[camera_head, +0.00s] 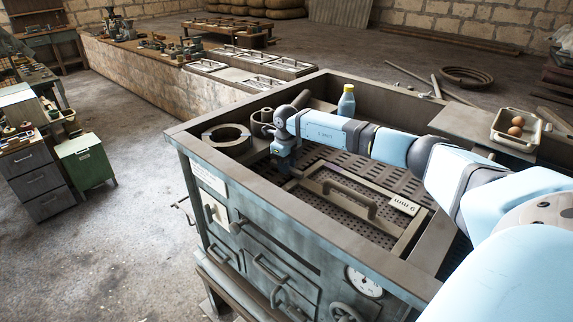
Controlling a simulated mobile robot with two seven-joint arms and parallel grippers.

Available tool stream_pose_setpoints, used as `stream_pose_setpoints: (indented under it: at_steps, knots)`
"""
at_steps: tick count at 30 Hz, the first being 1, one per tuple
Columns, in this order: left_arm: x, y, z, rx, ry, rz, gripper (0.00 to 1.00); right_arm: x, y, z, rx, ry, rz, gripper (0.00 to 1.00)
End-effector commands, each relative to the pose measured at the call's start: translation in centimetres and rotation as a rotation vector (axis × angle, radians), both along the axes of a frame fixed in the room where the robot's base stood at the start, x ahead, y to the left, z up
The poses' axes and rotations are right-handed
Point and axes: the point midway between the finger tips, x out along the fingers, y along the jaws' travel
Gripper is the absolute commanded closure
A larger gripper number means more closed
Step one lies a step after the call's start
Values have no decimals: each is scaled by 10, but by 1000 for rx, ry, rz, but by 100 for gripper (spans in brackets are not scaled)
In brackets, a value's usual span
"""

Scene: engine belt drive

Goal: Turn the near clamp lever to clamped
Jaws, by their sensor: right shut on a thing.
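A second clamp lever cannot be made out. My left gripper is not in view.
The box's raised rim (260,193) surrounds the work area. A dark ring (226,137) lies in the left corner, and a blue bottle (346,102) stands at the back.

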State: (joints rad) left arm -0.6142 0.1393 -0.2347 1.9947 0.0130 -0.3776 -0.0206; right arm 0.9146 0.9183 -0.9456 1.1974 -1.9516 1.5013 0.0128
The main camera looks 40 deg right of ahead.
Motion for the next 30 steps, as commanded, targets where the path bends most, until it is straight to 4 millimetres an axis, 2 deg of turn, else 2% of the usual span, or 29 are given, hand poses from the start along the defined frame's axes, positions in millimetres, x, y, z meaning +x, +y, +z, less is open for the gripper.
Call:
stream_pose_setpoints:
  at_steps: [7, 21, 22, 24, 25, 30]
  knots:
    - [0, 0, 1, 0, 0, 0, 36, 0, -1, 1, -1, -1, -60, 100]
    - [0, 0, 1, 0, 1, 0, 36, 0, -1, 1, -1, -1, -70, 100]
    - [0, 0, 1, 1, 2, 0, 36, 0, -1, 1, 0, -1, -70, 72]
    - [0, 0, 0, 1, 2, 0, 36, 0, 0, 1, 0, -1, -70, 56]
    - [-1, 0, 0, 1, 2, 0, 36, 0, 0, 1, 0, -1, -70, 53]
    - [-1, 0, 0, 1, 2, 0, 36, 0, 0, 0, 0, 0, -69, 53]
